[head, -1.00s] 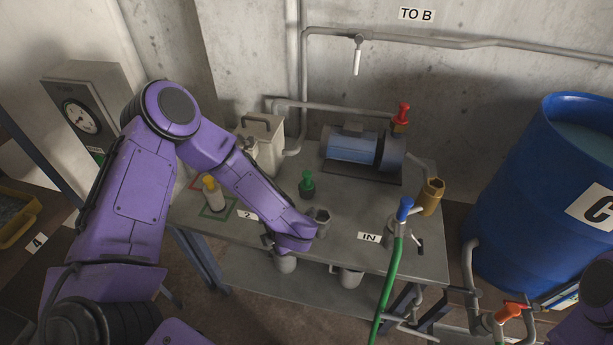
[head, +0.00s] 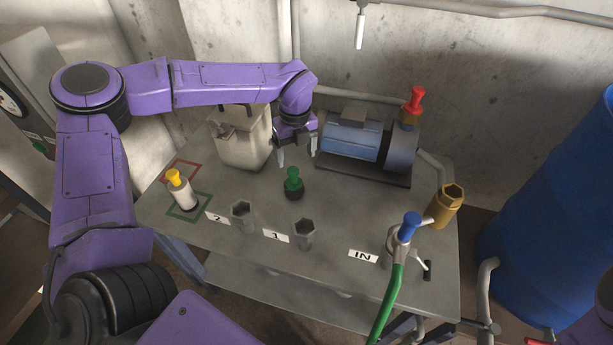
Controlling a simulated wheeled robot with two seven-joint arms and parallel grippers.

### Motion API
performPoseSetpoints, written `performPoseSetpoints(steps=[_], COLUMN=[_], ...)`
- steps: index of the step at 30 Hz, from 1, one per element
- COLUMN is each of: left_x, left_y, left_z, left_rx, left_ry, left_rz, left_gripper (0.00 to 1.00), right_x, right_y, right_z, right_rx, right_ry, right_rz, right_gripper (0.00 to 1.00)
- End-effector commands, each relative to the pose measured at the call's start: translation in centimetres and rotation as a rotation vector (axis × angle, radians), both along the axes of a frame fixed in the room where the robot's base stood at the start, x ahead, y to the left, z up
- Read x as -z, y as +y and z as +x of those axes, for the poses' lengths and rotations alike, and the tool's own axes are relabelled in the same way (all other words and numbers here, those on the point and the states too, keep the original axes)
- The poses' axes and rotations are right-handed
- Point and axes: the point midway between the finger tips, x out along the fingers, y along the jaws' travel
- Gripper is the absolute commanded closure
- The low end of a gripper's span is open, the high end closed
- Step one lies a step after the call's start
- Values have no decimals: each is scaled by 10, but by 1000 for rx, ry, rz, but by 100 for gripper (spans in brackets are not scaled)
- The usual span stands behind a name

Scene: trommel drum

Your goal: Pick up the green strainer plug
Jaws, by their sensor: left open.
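The green strainer plug (head: 293,180) stands upright on the grey table, a little left of the table's middle, in front of the blue pump. My left gripper (head: 297,155) points down just above and behind the plug. Its two fingers are apart, with nothing between them, and the plug's top shows just below them. I cannot tell the exact height of the fingertips over the plug. My right gripper is not in the head view.
Two hexagonal sockets, labelled 2 (head: 242,213) and 1 (head: 303,231), stand in front of the plug. The blue pump (head: 355,140) with a red plug (head: 415,102) is behind right. A beige canister (head: 240,145) is behind left. A yellow-topped white cylinder (head: 180,188) stands left.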

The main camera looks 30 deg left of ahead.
Motion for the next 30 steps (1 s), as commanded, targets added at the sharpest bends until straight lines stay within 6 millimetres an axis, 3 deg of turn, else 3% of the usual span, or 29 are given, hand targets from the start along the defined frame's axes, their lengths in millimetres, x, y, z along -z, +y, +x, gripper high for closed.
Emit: performPoseSetpoints(steps=[10, 18, 27, 29, 30], left_x=[46, 90, 101, 101, 101], left_y=[-6, 4, 5, 5, 5], left_z=[5, 4, 3, 3, 3], left_rx=[-17, -16, -17, -17, -17], left_ry=[-1, 1, -4, -3, -3], left_rz=[-21, -20, -21, -20, -20], left_gripper=[19, 19, 19, 35, 48], right_x=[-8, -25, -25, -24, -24], right_y=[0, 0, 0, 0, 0], right_z=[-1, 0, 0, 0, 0], right_rx=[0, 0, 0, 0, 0], right_ry=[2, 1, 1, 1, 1], right_rz=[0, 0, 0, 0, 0], right_gripper=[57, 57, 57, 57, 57])
